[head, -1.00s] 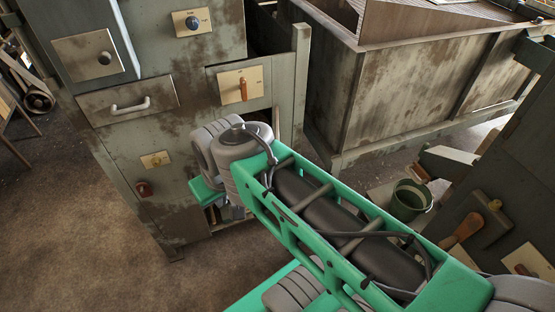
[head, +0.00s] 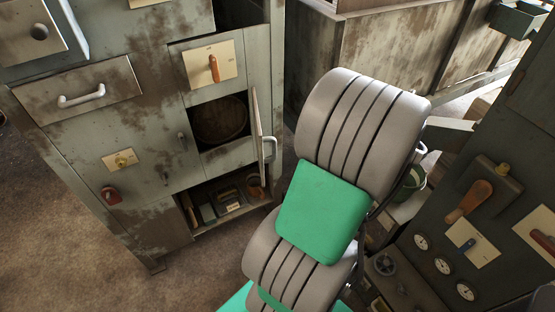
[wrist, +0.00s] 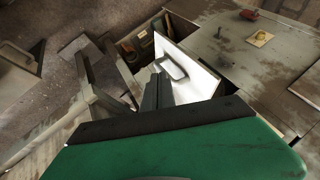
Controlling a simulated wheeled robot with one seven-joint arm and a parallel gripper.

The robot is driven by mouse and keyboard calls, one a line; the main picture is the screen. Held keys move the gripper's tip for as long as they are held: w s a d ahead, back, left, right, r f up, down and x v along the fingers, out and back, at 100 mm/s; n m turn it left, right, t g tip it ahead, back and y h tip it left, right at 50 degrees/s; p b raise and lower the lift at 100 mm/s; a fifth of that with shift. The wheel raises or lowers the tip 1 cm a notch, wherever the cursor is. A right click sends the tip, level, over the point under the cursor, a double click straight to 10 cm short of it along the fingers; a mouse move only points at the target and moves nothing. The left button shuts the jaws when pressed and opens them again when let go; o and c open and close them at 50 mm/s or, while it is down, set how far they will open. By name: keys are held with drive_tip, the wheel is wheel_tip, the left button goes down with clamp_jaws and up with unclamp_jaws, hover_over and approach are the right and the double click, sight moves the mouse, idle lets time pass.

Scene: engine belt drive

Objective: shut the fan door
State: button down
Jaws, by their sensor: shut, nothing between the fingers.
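The fan door (head: 257,137) stands open on the right side of a square opening in the grey cabinet, seen nearly edge-on, with a metal handle (head: 270,149) on its outer face. A round, dark fan housing (head: 221,120) shows inside the opening. In the wrist view the door is a pale panel (wrist: 199,78) with a loop handle (wrist: 173,69). My gripper (wrist: 158,80) is shut and empty in front of the door's handle side; I cannot tell whether it touches the panel. In the head view my gripper is hidden behind my arm.
Below the opening is an open compartment (head: 222,204) with small items. An orange-handled switch (head: 214,68) is above it, a drawer (head: 80,98) to the left. A dark panel with gauges (head: 465,291) and a green bucket (head: 409,184) are on the right. Floor at lower left is clear.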

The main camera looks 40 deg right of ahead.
approach(273, 157)
wheel_tip(273, 157, down, 3)
drive_tip(key=a, duration=0.3)
drive_tip(key=w+a, duration=0.2)
drive_tip(key=shift+w+a+r, duration=0.1)
drive_tip(key=shift+w+r, duration=0.05)
drive_tip(key=shift+r, duration=0.15)
